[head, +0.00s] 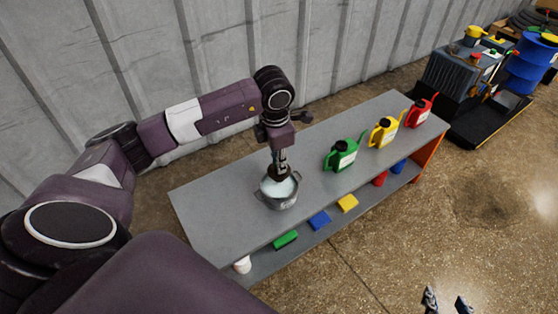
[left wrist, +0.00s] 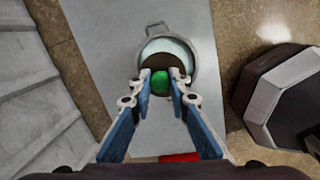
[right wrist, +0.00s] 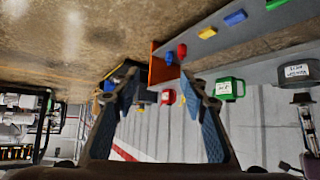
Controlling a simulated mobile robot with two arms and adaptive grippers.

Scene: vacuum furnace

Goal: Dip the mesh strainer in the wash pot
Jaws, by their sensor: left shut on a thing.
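The metal wash pot (head: 284,203) stands on the grey bench, with pale liquid inside. It also shows in the left wrist view (left wrist: 196,65). My left gripper (head: 280,174) points down over the pot. In the left wrist view its fingers (left wrist: 161,84) are shut on a green rounded piece (left wrist: 161,82), seemingly the strainer's handle end. A dark brown round shape (left wrist: 180,62), probably the strainer's mesh, lies below the fingers across the pot's opening. Whether it touches the liquid is hard to tell. My right gripper (head: 447,302) is open and empty over the floor, away from the bench.
Green (head: 342,155), yellow (head: 384,131) and red (head: 420,113) cans stand on the bench (head: 215,205) right of the pot. Colored blocks and a white cup (head: 242,265) sit on its lower shelf. The bench is clear left of the pot. A corrugated wall rises behind.

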